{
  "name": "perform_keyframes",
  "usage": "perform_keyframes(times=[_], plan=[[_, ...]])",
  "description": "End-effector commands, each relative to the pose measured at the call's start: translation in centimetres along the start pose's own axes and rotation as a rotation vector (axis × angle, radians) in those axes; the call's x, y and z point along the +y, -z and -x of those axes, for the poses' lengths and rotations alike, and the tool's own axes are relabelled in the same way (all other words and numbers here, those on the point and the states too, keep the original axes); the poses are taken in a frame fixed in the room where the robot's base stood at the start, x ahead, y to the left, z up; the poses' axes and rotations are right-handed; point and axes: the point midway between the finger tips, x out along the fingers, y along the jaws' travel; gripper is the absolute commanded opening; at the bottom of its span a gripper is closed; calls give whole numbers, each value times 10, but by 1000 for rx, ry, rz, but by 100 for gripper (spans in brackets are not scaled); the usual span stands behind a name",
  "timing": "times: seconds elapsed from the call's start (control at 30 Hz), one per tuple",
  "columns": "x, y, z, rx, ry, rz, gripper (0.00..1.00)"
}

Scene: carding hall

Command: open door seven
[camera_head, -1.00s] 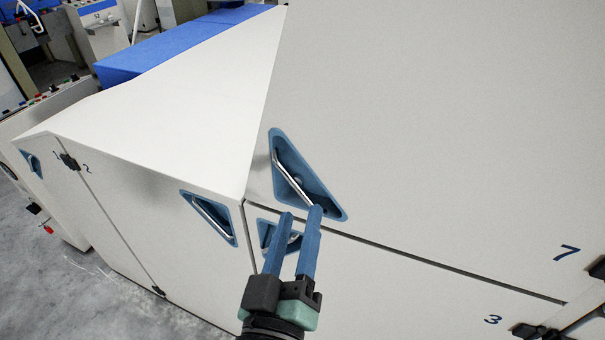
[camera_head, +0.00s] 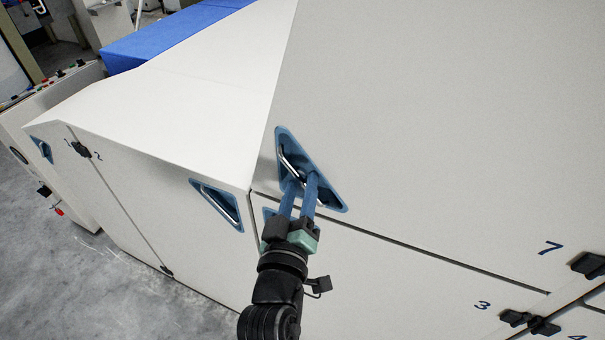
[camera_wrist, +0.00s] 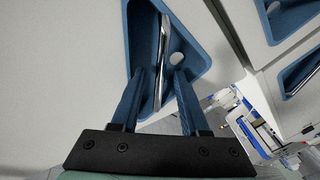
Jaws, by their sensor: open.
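Door seven (camera_head: 430,130) is the large pale upper panel with a "7" near its lower right corner. It looks shut, with a thin seam along its lower edge. Its metal bar handle (camera_head: 289,159) sits in a blue triangular recess at the door's lower left. In the wrist view the handle (camera_wrist: 162,60) runs down between the two blue fingers. My gripper (camera_head: 302,182) is open, with its fingertips at the recess, one on each side of the bar. I cannot tell whether either finger touches it. The handle's lower end is partly hidden by the fingers in the head view.
Door three (camera_head: 400,290) lies below the seam; its blue recess is mostly hidden behind my gripper. Door two (camera_head: 150,200), with its own recessed handle (camera_head: 216,203), is on the left face. Black hinges (camera_head: 588,265) sit at the lower right. Grey floor is free at lower left.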

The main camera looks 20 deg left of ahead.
Motion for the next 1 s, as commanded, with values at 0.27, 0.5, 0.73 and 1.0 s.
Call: perform_keyframes(times=[0.27, 0.5, 0.73, 1.0], plan=[[0, 0, -18, 0, -1, 0, 45], [0, 0, -18, 0, 0, 0, 45], [0, 0, -18, 0, 0, 0, 7], [0, 0, -18, 0, 0, 0, 0]])
